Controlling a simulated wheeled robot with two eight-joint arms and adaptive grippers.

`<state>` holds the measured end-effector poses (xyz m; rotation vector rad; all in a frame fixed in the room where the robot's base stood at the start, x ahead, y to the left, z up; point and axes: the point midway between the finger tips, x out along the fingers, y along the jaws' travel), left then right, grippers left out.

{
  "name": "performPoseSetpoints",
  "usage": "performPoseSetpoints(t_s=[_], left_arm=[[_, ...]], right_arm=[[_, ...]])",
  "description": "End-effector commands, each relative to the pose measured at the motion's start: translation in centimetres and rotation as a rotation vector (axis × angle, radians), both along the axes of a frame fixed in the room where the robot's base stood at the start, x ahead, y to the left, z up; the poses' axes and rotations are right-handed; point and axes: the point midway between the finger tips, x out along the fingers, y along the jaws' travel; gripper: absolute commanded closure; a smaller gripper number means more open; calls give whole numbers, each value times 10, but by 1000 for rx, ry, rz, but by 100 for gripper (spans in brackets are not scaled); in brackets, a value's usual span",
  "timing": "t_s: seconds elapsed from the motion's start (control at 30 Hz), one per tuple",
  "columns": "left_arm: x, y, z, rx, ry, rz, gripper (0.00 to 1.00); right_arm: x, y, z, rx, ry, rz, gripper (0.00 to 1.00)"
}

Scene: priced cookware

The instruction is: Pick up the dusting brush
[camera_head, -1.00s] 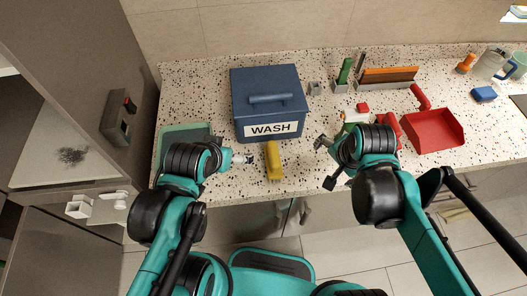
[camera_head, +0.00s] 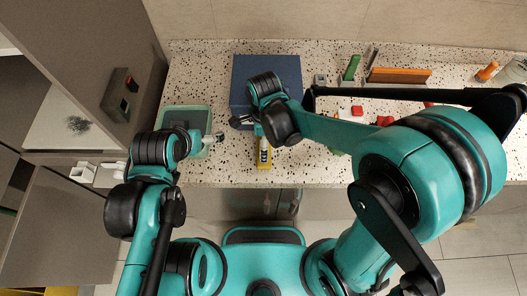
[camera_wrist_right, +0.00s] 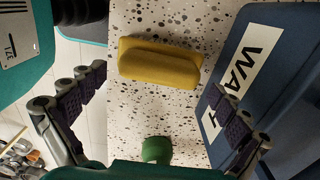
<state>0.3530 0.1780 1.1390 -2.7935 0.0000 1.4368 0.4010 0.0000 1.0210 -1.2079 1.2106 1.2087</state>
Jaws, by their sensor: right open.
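A yellow elongated block (camera_wrist_right: 160,63) lies on the speckled counter in front of the blue WASH box. It shows no bristles, so I cannot tell whether it is the dusting brush. In the head view its end shows as a yellow patch (camera_head: 264,163), mostly covered by my right gripper. My right gripper (camera_wrist_right: 158,84) is open and empty, its fingers on either side of the block in the wrist view, above the counter. An orange-edged long brush-like tool (camera_head: 400,75) stands at the back right. My left gripper (camera_head: 213,138) is over the counter's left; its jaws are too small to read.
The WASH box (camera_wrist_right: 262,70) stands close to my right gripper's finger. A green tray (camera_head: 188,118) lies at the counter's left. A green-handled tool (camera_head: 352,67) stands behind. A green object (camera_wrist_right: 156,149) is near the block. My right arm hides red items.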

Motion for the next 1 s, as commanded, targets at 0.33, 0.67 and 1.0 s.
performPoseSetpoints(t_s=[0.33, 0.67, 1.0], left_arm=[[0, 0, -7, 0, 0, 0, 0], [0, 0, -7, 0, 0, 0, 0], [0, 0, -5, 0, 0, 0, 0]], right_arm=[[0, 0, -24, 0, -1, 1, 0], [0, 0, -24, 0, -1, 1, 61], [0, 0, -19, 0, -1, 1, 69]])
